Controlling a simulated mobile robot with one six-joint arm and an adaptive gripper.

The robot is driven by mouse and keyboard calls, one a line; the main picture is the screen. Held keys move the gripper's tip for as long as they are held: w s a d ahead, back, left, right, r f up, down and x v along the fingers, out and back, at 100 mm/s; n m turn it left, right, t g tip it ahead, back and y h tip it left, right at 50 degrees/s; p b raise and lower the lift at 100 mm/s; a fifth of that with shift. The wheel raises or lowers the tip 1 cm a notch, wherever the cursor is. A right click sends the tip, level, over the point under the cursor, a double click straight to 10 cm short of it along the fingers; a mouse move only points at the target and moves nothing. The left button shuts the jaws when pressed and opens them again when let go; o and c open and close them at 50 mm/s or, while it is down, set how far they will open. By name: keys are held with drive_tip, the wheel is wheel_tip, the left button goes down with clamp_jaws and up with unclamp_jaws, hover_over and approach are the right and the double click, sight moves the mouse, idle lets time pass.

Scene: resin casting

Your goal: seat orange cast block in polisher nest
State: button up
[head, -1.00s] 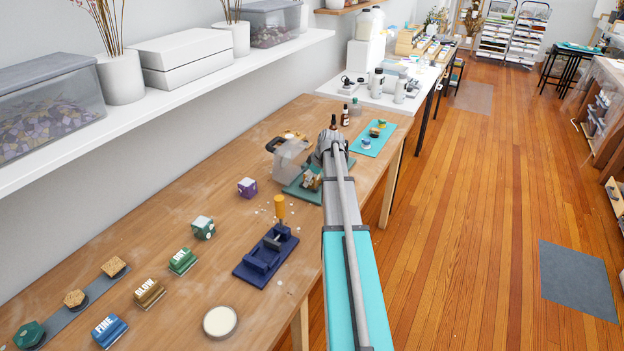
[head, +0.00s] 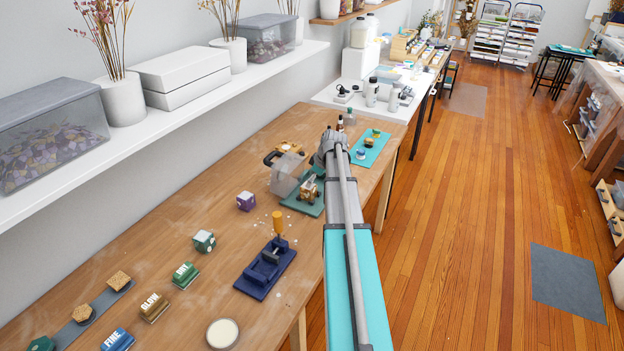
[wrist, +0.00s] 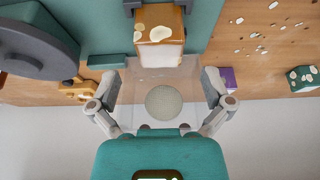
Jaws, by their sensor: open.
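The orange cast block (wrist: 158,48), with cream spots and a pale front face, is at the top middle of the wrist view, among dark brackets on the teal polisher base (wrist: 209,22). It also shows in the head view (head: 309,188) on the polisher. How fully it sits in the nest I cannot tell. My gripper (wrist: 160,86) is open and empty; its fingers are spread wide, and the block lies beyond them, apart. A clear hood (wrist: 140,75) lies between the fingers in the picture. In the head view my wrist hides the fingers.
A large grey wheel (wrist: 35,35) stands left of the block in the wrist view. A purple block (head: 246,201), a green spotted block (head: 204,240) and a navy press (head: 264,272) share the bench. A teal mat (head: 384,141) with small pieces lies beyond my arm.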

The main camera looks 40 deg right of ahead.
drive_tip(key=shift+p+v, duration=2.15)
drive_tip(key=shift+v, duration=0.5)
drive_tip(key=s+a+f+m+g, duration=0.1)
drive_tip(key=s+a+m+g, duration=0.1)
drive_tip(key=a, duration=2.2)
drive_tip(key=s+a+m+g+h, duration=0.1)
drive_tip(key=s+a, duration=0.4)
drive_tip(key=a, duration=0.5)
drive_tip(key=s+a+m+g, duration=0.1)
drive_tip(key=s+a, duration=0.5)
drive_tip(key=a, duration=0.4)
drive_tip(key=shift+a+f+h, duration=0.2)
drive_tip(key=shift+a+h, duration=0.15)
drive_tip(key=shift+h, duration=0.05)
